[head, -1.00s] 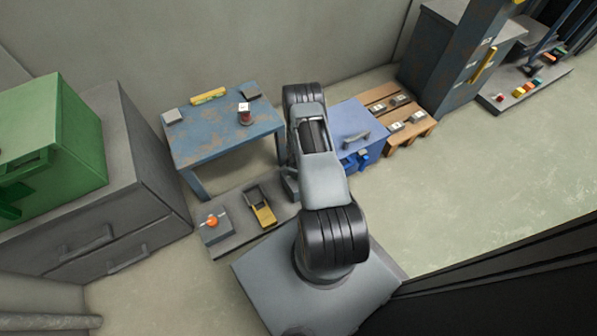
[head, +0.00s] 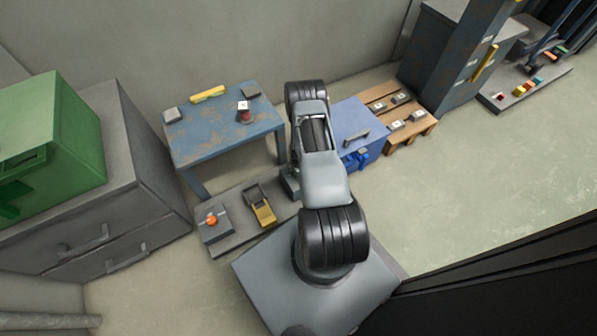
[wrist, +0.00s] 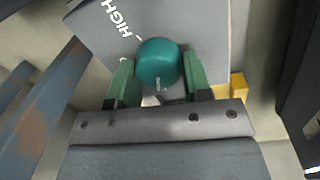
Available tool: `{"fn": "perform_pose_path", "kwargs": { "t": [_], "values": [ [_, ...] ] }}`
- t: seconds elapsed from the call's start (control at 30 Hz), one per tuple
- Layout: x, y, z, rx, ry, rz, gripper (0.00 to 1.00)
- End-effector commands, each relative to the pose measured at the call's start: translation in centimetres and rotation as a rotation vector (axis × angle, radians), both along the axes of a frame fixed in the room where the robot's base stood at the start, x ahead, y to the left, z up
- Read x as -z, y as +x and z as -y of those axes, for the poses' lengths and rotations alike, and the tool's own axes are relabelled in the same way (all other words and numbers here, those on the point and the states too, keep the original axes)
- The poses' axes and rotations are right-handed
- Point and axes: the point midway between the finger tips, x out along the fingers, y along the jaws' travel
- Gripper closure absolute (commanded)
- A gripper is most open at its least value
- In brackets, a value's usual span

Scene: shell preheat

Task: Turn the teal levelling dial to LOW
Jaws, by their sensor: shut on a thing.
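The teal levelling dial (wrist: 158,62) shows in the wrist view as a round knob on a grey panel (wrist: 205,30). A white mark on the dial points toward the bottom of the picture. The word HIGH is printed on the panel at the upper left of the dial. No LOW label is in sight. My gripper (wrist: 160,78) has its two green fingers on either side of the dial, shut on it. In the head view my arm hides the dial and the gripper.
A blue worn table (head: 215,135) stands behind, left of my arm. On the low grey platform are an orange knob (head: 211,219) and a yellow-handled device (head: 264,213). A blue box (head: 350,120) and a wooden pallet (head: 425,130) stand to the right. Open floor lies further right.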

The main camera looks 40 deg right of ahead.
Motion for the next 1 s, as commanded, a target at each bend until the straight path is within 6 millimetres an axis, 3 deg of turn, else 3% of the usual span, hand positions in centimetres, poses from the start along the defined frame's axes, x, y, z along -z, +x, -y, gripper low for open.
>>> {"fn": "perform_pose_path", "kwargs": {
  "t": [0.53,0.57,0.6,0.8,1.0],
  "values": [
    [0.03,-0.12,0.06,-0.023,0.0,-0.001,0.78],
    [0.03,-0.12,0.06,-0.023,0.0,-0.001,0.54],
    [0.03,-0.1,0.06,-0.023,0.0,-0.001,0.5],
    [0.01,-0.02,-0.05,-0.025,0.0,0.0,0.31],
    [0.0,0.01,-0.07,-0.025,0.0,0.0,0.29]
  ]
}}
